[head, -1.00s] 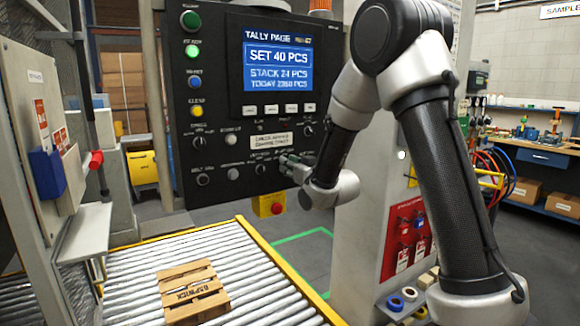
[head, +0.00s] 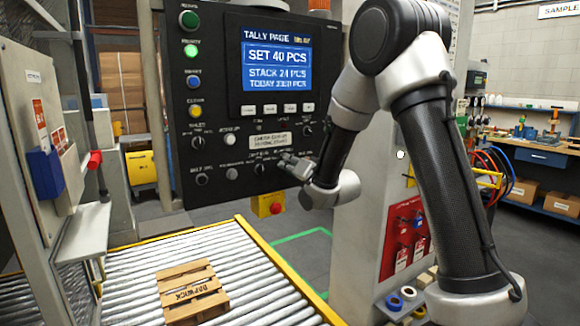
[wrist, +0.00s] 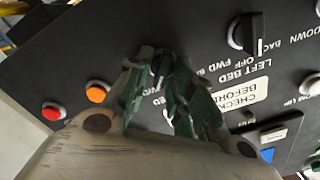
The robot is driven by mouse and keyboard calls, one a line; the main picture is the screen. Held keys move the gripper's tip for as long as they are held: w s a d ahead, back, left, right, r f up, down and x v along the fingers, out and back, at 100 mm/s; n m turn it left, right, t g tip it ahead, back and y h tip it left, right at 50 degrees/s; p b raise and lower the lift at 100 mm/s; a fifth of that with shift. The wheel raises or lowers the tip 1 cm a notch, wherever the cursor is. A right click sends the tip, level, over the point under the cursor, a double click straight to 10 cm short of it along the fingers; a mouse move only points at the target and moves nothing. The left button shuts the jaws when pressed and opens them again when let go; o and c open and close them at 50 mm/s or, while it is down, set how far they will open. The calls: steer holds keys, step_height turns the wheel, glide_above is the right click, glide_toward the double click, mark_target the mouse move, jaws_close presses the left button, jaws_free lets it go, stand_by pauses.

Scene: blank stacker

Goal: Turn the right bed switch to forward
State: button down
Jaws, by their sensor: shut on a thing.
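My gripper (wrist: 163,72) is shut on a small dark knob (wrist: 158,60) on the black control panel. The fingers cover most of the knob, so its pointer and its own label are hidden. It sits next to the left bed switch (wrist: 243,33), a black selector with a pale ring, which fits the right bed switch. In the head view, my gripper (head: 290,161) touches the lower right of the panel (head: 222,128), and the knob itself cannot be made out there.
An orange button (wrist: 97,91) and a red button (wrist: 53,111) lie beside the fingers in the wrist view. A yellow box with a red stop button (head: 268,206) hangs below the panel. A wooden pallet (head: 191,289) rests on the roller conveyor (head: 125,290).

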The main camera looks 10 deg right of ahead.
steer(key=shift+m, duration=0.6)
steer(key=c, duration=1.5)
jaws_free()
steer(key=shift+d, duration=0.1)
steer(key=shift+c, duration=0.2)
steer(key=v, duration=0.7)
steer(key=shift+s, duration=0.2)
